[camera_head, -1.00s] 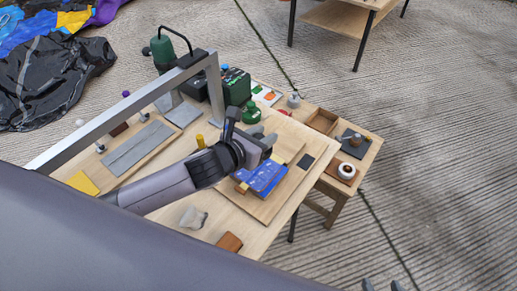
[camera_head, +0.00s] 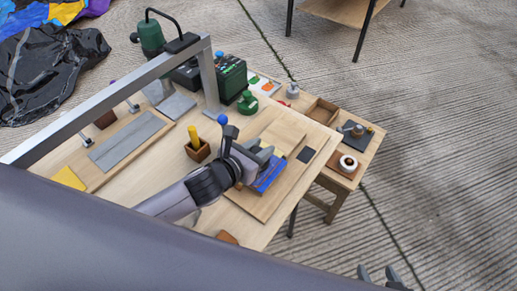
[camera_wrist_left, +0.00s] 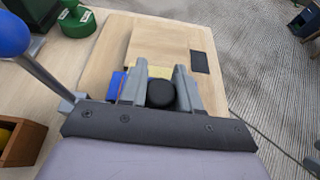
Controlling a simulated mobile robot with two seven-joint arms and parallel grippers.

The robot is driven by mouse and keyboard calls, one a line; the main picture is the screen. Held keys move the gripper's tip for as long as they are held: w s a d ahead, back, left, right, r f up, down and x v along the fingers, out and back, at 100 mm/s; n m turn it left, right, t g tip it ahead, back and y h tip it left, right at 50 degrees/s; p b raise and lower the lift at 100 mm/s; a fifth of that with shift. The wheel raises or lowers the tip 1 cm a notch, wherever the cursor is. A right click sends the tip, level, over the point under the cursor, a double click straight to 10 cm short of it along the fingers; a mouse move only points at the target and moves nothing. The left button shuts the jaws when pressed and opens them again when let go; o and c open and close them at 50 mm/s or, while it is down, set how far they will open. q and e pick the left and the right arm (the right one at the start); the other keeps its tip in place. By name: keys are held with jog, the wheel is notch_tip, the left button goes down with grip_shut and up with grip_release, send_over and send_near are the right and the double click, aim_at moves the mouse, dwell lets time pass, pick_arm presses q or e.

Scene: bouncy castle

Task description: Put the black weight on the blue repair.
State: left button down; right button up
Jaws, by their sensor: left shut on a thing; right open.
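The blue repair (camera_head: 268,178) lies on a wooden board (camera_head: 298,181) at the table's right end, largely covered by my left gripper in the head view. A blue edge of it also shows beside the left finger in the left wrist view (camera_wrist_left: 116,84). My left gripper (camera_head: 269,156) is over the repair, shut on the round black weight (camera_wrist_left: 161,94), which sits between its fingers in the left wrist view. I cannot tell whether the weight touches the repair. My right gripper (camera_head: 379,274) is open and empty at the bottom of the head view, over the floor.
A small wooden box with a yellow thing (camera_head: 197,147) stands left of my left arm. A black square (camera_head: 306,155) lies on the board. A green tool (camera_head: 247,102) and a dark green case (camera_head: 231,78) are behind. A side table (camera_head: 350,165) holds a cup.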

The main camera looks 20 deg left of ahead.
pick_arm(q)
jog(key=shift+r, duration=0.1)
jog(key=c, duration=0.8)
grip_release()
jog(key=shift+f, duration=0.2)
jog(key=shift+r, duration=0.1)
jog(key=shift+s+r, duration=0.1)
jog(key=shift+s, duration=0.05)
jog(key=v, duration=1.1)
jog(key=shift+s+a, duration=0.2)
jog(key=shift+s, duration=0.1)
